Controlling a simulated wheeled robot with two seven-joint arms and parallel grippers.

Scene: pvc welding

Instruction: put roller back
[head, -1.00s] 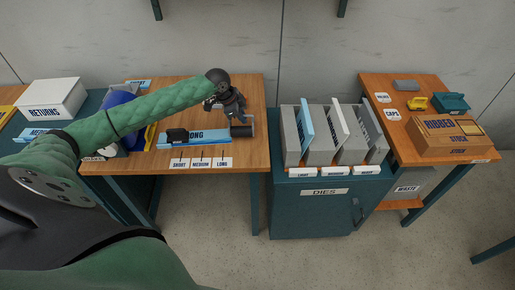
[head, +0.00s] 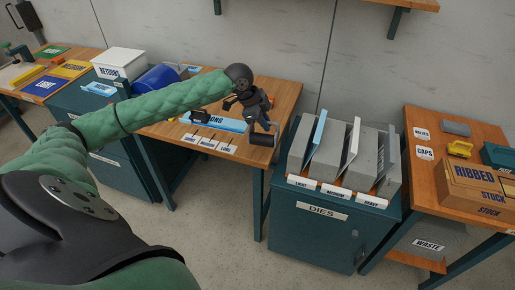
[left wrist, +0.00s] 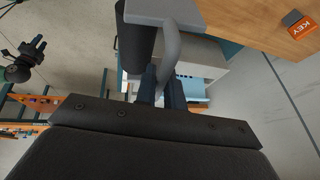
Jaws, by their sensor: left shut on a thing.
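The roller (head: 262,139) has a dark cylinder and a thin grey frame. My left gripper (head: 256,118) is shut on it at the right end of the wooden table. In the left wrist view the dark cylinder (left wrist: 139,42) stands beside the curved grey frame (left wrist: 171,48), which runs down between the dark fingers of my left gripper (left wrist: 162,86). The head view does not clearly show whether the roller touches the tabletop. A dark gripper, seemingly my right one (left wrist: 31,52), shows at the left of the wrist view; its jaw gap is unclear.
The DIES cabinet (head: 310,232) with upright plates stands right of the table. A ribbed stock box (head: 470,183) sits farther right.

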